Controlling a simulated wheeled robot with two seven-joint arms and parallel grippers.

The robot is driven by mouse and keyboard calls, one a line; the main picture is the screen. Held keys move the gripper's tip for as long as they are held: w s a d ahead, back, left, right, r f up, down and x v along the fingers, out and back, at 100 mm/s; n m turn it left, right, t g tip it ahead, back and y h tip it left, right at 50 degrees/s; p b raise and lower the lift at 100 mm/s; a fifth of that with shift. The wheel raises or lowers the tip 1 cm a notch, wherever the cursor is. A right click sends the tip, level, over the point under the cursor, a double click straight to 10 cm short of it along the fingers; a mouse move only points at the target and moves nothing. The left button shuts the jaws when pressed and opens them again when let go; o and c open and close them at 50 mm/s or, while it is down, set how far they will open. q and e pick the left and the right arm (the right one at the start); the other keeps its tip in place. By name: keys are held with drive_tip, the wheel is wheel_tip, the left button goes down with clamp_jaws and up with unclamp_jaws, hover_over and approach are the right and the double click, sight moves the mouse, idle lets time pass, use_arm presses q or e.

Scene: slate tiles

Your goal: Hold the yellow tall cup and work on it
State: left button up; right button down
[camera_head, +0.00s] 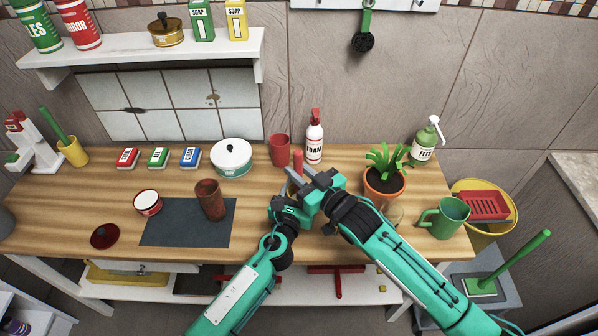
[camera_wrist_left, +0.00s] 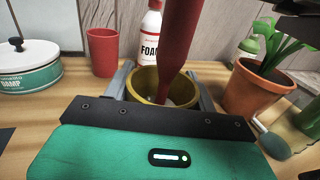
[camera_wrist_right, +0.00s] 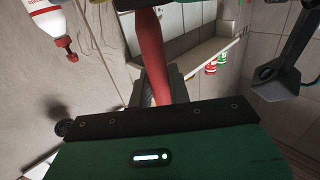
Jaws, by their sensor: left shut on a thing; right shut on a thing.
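The yellow tall cup (camera_wrist_left: 147,82) is between the fingers of my left gripper (camera_wrist_left: 162,88), which is shut on it. It stands open side up, with a pale patch inside. A red handled tool (camera_wrist_left: 180,45) reaches down into the cup's mouth. My right gripper (camera_wrist_right: 160,88) is shut on this red tool (camera_wrist_right: 151,45). In the head view my left gripper (camera_head: 290,198) and right gripper (camera_head: 318,182) are close together over the bench and hide the cup. I cannot tell whether the tool touches the cup.
The wooden bench (camera_head: 330,245) carries a red cup (camera_head: 280,150), a foam bottle (camera_head: 314,142) and a plant pot (camera_head: 383,190) close around the grippers. A green mug (camera_head: 446,218) stands at right. A rusty-brown cup (camera_head: 210,200) stands on a dark mat (camera_head: 165,232) at left.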

sight(301, 161)
drive_tip(key=shift+s+r, duration=0.1)
drive_tip(key=shift+r, duration=2.1)
drive_tip(key=shift+f, duration=2.5)
drive_tip(key=shift+w+d, duration=0.1)
drive_tip(key=shift+w, duration=0.25)
drive_tip(key=shift+d, duration=0.25)
drive_tip(key=shift+r, duration=0.1)
drive_tip(key=shift+r, duration=2.4)
drive_tip(key=shift+f, duration=2.5)
drive_tip(key=shift+a, duration=0.25)
